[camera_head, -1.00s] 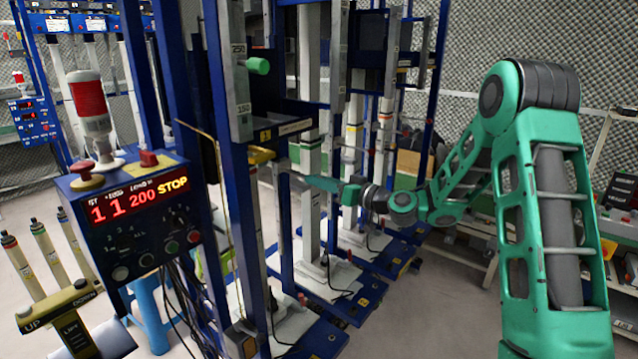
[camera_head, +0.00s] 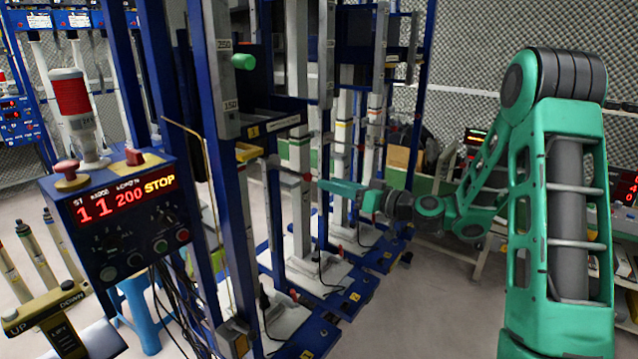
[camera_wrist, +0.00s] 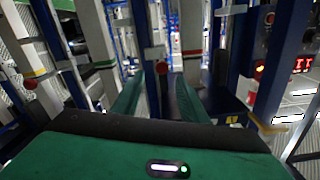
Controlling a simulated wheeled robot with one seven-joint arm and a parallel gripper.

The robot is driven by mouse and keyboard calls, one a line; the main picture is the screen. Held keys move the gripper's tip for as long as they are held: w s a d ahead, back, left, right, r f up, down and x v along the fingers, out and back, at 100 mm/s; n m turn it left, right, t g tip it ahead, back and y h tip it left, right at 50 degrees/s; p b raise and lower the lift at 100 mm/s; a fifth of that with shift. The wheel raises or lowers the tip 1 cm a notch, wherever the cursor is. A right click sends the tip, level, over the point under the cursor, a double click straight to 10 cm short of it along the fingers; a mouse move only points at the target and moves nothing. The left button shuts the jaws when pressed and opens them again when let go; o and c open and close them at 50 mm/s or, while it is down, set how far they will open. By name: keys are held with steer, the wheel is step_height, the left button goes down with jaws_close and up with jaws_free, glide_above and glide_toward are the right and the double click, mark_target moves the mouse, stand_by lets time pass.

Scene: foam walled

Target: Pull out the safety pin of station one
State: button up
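A small red ball-shaped knob (camera_head: 307,177), which may be the safety pin's head, shows on the blue-and-grey test stand, just left of my gripper tip. It also shows in the wrist view (camera_wrist: 162,68), ahead of and between my fingers. My gripper (camera_head: 335,187) is stretched out level toward the stand. In the wrist view its two green fingers (camera_wrist: 157,90) are apart with nothing between them. The front stand post (camera_head: 225,85) bears a green knob (camera_head: 243,61) and a yellow part (camera_head: 248,152). The pin's shaft cannot be made out.
A control box (camera_head: 125,215) with red digits and "STOP" stands at left, with a red-and-white lamp (camera_head: 75,105) behind it. Several blue stands with posts and cables crowd the middle. Open floor (camera_head: 420,310) lies between the stands and my arm.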

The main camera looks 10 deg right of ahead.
steer(key=shift+v, duration=1.25)
steer(key=shift+a, duration=0.1)
steer(key=s+d+f+g+h, duration=0.3)
steer(key=s+f+g+h, duration=0.4)
steer(key=s, duration=0.6)
steer(key=s+d+m+g+h, duration=0.1)
steer(key=s+d+m+g, duration=0.1)
steer(key=s, duration=0.8)
steer(key=s+d+m+g+h, duration=0.2)
steer(key=s+d+m, duration=0.3)
steer(key=s, duration=0.5)
steer(key=s+d+m+g+h, duration=0.1)
steer(key=s+d+m, duration=0.3)
steer(key=s, duration=0.6)
steer(key=d+r+g, duration=0.1)
steer(key=d, duration=0.1)
steer(key=shift+d+g+h, duration=0.3)
steer(key=shift+d, duration=0.05)
steer(key=shift+s, duration=0.1)
